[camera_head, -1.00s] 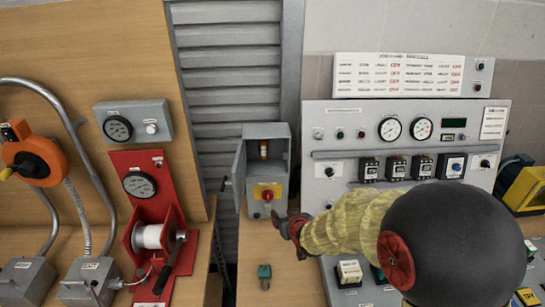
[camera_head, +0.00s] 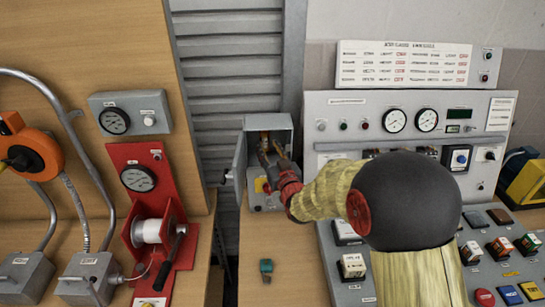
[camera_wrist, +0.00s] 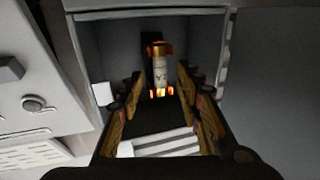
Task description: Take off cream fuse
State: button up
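The cream fuse (camera_wrist: 161,68) stands upright inside the open grey box, with copper-coloured end caps. In the wrist view its lower cap sits at glowing orange clips. In the head view only a bit of the fuse shows beside my fingers. The grey box (camera_head: 267,123) has its door (camera_head: 239,165) swung open to the left. My gripper (camera_head: 271,157) reaches into the box from the front. In the wrist view my gripper (camera_wrist: 160,90) is open, one finger on each side of the fuse's lower part, with visible gaps to it.
A yellow switch plate (camera_head: 260,186) on the box front is partly hidden by my gripper. A small green part (camera_head: 265,267) lies on the wooden bench. A red winch panel (camera_head: 140,180) stands to the left. A control panel (camera_head: 330,125) stands to the right.

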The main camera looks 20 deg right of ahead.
aim_at(265, 141)
jog(key=shift+w+a, duration=0.1)
jog(key=shift+w, duration=1)
jog(key=shift+c, duration=0.9)
grip_shut()
